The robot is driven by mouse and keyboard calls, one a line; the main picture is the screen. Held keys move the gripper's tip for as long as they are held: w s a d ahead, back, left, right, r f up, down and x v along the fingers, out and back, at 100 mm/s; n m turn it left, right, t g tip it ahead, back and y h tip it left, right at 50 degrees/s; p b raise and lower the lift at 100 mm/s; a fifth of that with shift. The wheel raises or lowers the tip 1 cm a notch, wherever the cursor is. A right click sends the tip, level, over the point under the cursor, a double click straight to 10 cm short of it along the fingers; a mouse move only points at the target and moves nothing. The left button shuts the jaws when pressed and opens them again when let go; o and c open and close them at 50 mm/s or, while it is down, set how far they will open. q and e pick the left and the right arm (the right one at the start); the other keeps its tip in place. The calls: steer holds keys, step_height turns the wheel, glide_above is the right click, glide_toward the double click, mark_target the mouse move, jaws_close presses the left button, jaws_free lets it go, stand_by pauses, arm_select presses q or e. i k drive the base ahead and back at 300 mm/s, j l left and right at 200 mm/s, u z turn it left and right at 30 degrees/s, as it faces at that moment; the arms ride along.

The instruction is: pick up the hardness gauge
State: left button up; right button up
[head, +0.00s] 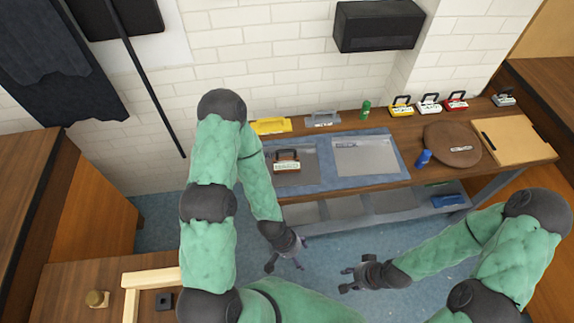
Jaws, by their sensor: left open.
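I cannot tell for certain which thing is the hardness gauge. A brown-handled block with a white label (286,163) stands on the left grey panel of the blue mat. Similar handled, labelled blocks stand along the back of the bench: yellow (401,107), white (429,105), red (456,102) and grey (503,98). My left gripper (285,266) is open and empty, in front of the bench and below its top in the picture. My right gripper (346,280) is empty with its fingers apart, over the blue floor to the right of the left one.
The wooden bench (390,178) carries a blue mat (394,157), a green can (366,108), a blue bottle (423,158), a round brown pad (440,140) and a clipboard-like board (519,146). Grey bins sit below. A wooden frame (130,296) lies front left.

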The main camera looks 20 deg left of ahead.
mark_target(289, 164)
steer(key=i+l, duration=0.1)
steer(key=l, duration=0.15)
steer(key=l+u, duration=0.1)
steer(key=u, duration=0.25)
steer(key=l+u, duration=0.1)
steer(key=u, duration=0.3)
steer(key=l+u, duration=0.15)
steer(key=u, duration=0.2)
steer(key=i, duration=0.05)
